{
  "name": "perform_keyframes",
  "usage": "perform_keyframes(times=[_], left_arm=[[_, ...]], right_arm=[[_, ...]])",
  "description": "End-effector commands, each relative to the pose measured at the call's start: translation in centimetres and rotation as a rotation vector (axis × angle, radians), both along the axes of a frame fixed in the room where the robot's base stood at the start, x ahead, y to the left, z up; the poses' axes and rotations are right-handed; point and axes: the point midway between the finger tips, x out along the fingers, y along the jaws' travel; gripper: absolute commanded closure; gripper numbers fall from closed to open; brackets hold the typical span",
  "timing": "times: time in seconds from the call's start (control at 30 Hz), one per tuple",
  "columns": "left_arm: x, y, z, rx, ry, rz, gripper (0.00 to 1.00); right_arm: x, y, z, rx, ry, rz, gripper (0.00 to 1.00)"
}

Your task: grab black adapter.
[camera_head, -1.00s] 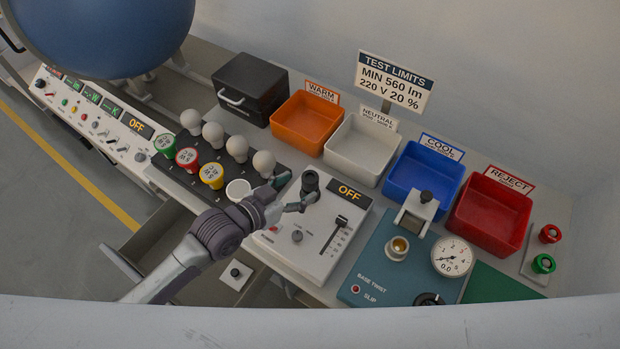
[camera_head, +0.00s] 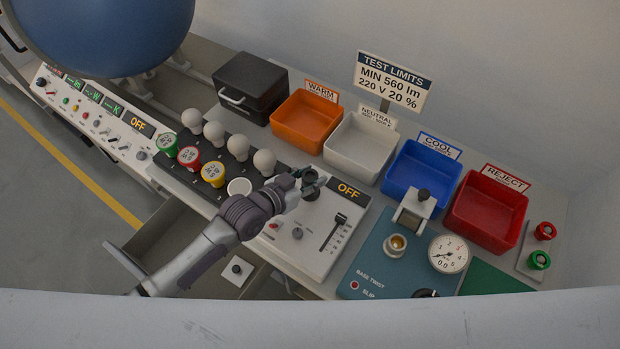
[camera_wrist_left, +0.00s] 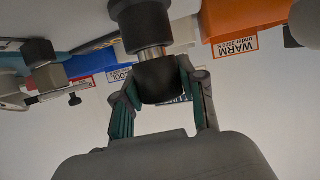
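The black adapter (camera_head: 309,179) stands upright on the white tester box (camera_head: 322,252), beside its OFF display. In the left wrist view the adapter (camera_wrist_left: 160,82) is dark with a shiny metal band. My left gripper (camera_head: 308,182) is at the adapter, with one finger on each side. In the left wrist view the fingertips (camera_wrist_left: 158,75) lie close against its sides. I cannot tell whether they press on it. In the head view the gripper hides part of the adapter. My right gripper is not in view.
Orange (camera_head: 305,122), white (camera_head: 357,148), blue (camera_head: 422,178) and red (camera_head: 486,212) bins stand behind. A rack (camera_head: 228,160) with several bulbs and coloured adapters is to the left. The teal base-twist fixture (camera_head: 385,270) with a gauge (camera_head: 449,254) is to the right.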

Motion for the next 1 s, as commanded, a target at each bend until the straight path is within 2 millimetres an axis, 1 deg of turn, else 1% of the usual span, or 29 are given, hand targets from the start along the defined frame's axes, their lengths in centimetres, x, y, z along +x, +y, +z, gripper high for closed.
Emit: perform_keyframes(times=[0.03,0.1,0.33,0.43,0.57,0.67,0.7,0.73,0.8,1.0], left_arm=[[0.0,0.0,0.0,0.0,0.0,0.0,0.79],[0.0,0.0,0.0,0.001,0.001,0.0,0.89],[0.0,0.0,0.0,0.0,0.0,0.0,0.9],[0.0,0.0,0.4,-0.001,-0.001,0.0,0.9],[0.0,0.0,1.5,-0.003,-0.003,0.0,0.9],[0.0,-0.1,3.1,-0.003,-0.004,-0.001,0.9],[0.0,0.0,3.9,-0.004,-0.005,-0.001,0.9],[-0.3,-0.1,4.4,-0.003,-0.002,-0.002,0.9],[-2.1,-0.6,5.1,-0.006,0.002,-0.003,0.9],[-6.2,-1.5,7.7,-0.006,0.001,-0.001,0.9]], right_arm=[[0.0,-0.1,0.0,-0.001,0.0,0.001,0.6],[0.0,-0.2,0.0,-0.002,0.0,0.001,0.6],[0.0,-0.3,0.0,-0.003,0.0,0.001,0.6],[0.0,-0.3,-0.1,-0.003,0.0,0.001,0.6],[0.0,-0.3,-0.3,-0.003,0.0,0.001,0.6],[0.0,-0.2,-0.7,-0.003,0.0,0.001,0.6],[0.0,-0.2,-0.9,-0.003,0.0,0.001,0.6],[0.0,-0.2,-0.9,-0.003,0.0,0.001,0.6],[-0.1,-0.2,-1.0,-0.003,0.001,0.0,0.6],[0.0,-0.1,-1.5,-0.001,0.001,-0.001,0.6]])
